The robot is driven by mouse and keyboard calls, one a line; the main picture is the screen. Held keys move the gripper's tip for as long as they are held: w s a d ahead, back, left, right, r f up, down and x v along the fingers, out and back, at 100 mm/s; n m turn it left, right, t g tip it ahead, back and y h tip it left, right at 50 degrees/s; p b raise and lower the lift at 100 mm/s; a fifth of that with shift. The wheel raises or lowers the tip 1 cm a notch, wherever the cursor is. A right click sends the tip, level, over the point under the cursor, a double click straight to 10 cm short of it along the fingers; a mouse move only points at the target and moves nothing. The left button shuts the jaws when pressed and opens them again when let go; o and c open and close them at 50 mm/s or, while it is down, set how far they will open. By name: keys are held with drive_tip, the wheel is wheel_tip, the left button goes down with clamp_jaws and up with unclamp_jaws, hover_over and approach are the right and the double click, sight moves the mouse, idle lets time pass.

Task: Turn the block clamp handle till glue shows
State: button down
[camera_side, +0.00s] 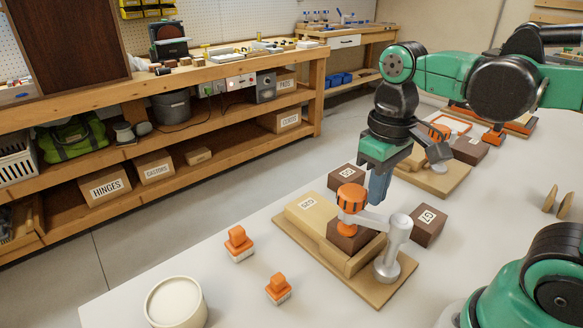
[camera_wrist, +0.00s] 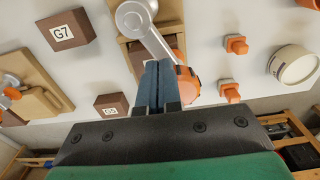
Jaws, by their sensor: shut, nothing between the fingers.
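The clamp's orange handle (camera_side: 351,198) sits at the end of a silver arm on a metal post (camera_side: 394,250). Its orange foot rests on a brown block (camera_side: 352,240) lying on a pale wooden base (camera_side: 300,222). My gripper (camera_side: 377,198) points down with its blue fingers closed together, just right of and behind the handle in the side view. In the wrist view the fingers (camera_wrist: 158,90) cover part of the orange handle (camera_wrist: 186,88); whether they touch it I cannot tell. No glue is discernible at the block's visible edges.
A second clamp board (camera_side: 445,182) stands behind. Two orange-handled pieces (camera_side: 238,243) (camera_side: 278,289) and a white tub (camera_side: 176,303) stand at front left. Bench between them is clear.

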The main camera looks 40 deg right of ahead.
drive_tip(key=shift+w+a, duration=0.2)
drive_tip(key=shift+w, duration=0.2)
idle(0.4)
drive_tip(key=shift+s+a, duration=0.1)
drive_tip(key=shift+a, duration=0.35)
idle(0.4)
drive_tip(key=shift+a, duration=0.35)
drive_tip(key=shift+a, duration=0.15)
idle(0.4)
wheel_tip(320, 180, up, 6)
drive_tip(key=shift+s+a, duration=0.15)
drive_tip(key=shift+s, duration=0.1)
idle(0.4)
